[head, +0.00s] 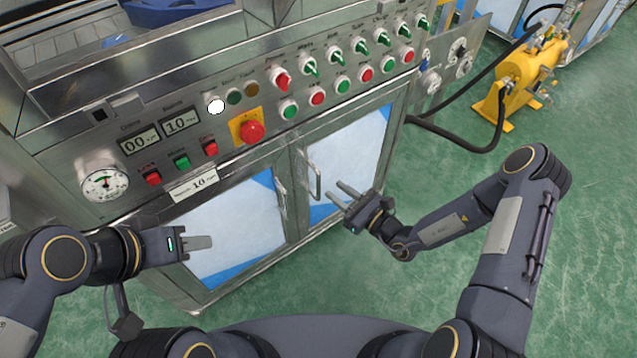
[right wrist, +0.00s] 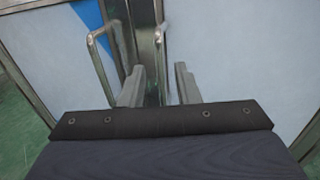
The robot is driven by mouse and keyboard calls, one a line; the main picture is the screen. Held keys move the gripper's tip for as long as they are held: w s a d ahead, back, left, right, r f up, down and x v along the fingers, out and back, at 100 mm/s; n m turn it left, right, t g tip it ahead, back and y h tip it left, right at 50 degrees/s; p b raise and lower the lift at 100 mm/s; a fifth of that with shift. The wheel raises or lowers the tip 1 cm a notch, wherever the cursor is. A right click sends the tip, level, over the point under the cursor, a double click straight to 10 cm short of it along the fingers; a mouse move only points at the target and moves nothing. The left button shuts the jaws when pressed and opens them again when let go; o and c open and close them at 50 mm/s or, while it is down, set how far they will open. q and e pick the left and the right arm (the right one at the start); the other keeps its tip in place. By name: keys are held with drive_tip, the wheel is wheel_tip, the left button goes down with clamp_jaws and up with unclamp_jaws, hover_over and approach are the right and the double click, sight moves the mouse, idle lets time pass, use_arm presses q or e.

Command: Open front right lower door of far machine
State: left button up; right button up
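The steel machine has two lower front doors with pale panels and blue corners. The lower right door (head: 352,145) appears closed, with a bar handle (head: 315,180) on its left edge. My right gripper (head: 334,190) is open and empty, its fingers pointing toward the doors close to that handle. In the right wrist view its two fingers (right wrist: 159,88) are apart. A handle (right wrist: 98,65) stands left of them, not between them, and another handle (right wrist: 159,45) shows beyond. My left gripper (head: 208,242) is in front of the lower left door (head: 235,225), seen side-on; its opening is hidden.
The lower left door's handle (head: 281,198) is beside the right door's handle. Above is a control panel with a red emergency button (head: 252,131), switches and a gauge (head: 104,183). A yellow pump (head: 520,78) with black hoses stands at right.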

drive_tip(key=b+x, duration=0.1)
drive_tip(key=x, duration=0.6)
drive_tip(key=shift+w+a, duration=0.15)
drive_tip(key=shift+a, duration=0.1)
clamp_jaws()
